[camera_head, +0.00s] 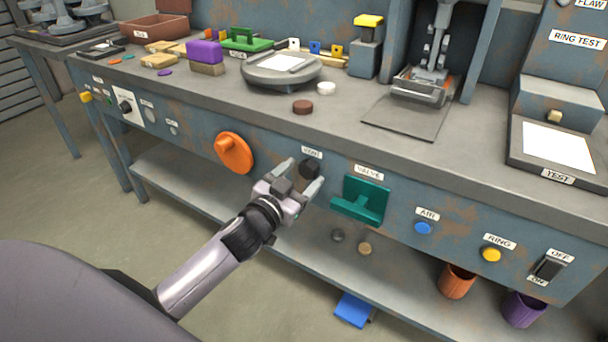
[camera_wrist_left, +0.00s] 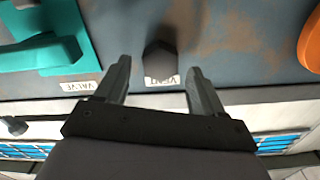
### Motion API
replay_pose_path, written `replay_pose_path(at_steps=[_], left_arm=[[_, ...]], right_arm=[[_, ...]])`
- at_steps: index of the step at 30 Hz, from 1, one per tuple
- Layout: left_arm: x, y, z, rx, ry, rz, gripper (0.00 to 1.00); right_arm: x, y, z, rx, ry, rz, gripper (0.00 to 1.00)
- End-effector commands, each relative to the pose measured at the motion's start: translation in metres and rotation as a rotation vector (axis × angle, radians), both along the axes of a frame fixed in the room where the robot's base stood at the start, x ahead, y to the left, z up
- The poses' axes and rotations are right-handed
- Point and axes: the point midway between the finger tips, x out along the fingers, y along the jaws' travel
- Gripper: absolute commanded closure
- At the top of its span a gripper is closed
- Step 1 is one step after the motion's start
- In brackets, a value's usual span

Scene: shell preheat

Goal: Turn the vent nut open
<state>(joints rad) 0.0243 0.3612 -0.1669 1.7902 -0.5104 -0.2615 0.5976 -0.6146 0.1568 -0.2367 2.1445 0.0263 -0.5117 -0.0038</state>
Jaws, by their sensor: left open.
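The vent nut (camera_head: 309,169) is a small dark knob on the bench's front panel, just below the VENT label (camera_head: 311,152). In the left wrist view the nut (camera_wrist_left: 160,60) is dark and faceted, centred ahead of the fingers. My left gripper (camera_head: 304,177) is open, with one finger on each side of the nut's line. In the left wrist view the fingertips of my left gripper (camera_wrist_left: 159,78) are apart, with a gap on both sides of the nut, and nothing is gripped. How deep the fingers reach around the nut is hard to tell. My right gripper is not in view.
An orange round handle (camera_head: 235,153) is left of the nut on the panel. A green valve handle (camera_head: 361,201) is close on the right, near the gripper. The blue AIR button (camera_head: 424,228) and yellow RING button (camera_head: 491,254) are farther right. A shelf (camera_head: 190,180) runs below.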

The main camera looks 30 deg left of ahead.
Motion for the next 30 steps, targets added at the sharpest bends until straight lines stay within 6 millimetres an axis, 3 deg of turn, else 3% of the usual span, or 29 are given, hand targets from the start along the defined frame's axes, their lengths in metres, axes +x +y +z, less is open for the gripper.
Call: replay_pose_path(at_steps=[6, 16, 21, 30], left_arm=[[0.015, -0.001, 0.0, 0.0, 0.0, 0.0, 0.31], [0.016, -0.001, 0.0, 0.0, 0.001, 0.0, 0.31], [0.016, -0.001, 0.0, 0.0, 0.001, 0.0, 0.87], [0.016, -0.001, 0.0, 0.021, 0.0, 0.0, 0.87]], right_arm=[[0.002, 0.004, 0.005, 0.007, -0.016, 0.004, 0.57], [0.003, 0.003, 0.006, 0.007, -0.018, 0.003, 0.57], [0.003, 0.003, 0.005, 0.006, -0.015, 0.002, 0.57], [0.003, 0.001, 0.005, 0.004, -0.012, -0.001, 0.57]])
